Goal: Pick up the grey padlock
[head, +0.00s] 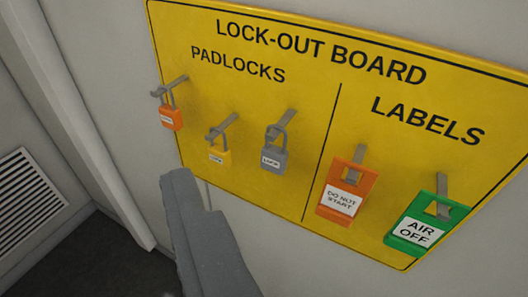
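The grey padlock (274,157) hangs by its shackle from a grey hook on the yellow lock-out board (235,187), under the word PADLOCKS. It bears a white label reading LOCK and is the rightmost of the three padlocks. My gripper (195,193) shows as grey fingers at the lower middle, below and left of the grey padlock and apart from it in the picture. The fingers overlap in this view, so their gap is unclear. I see nothing held at the fingertips.
A yellow padlock (219,156) hangs just left of the grey one, and an orange padlock (172,118) farther left. An orange DO NOT START tag (347,188) and a green AIR OFF tag (428,223) hang at the right. A vent (25,198) is at the left wall.

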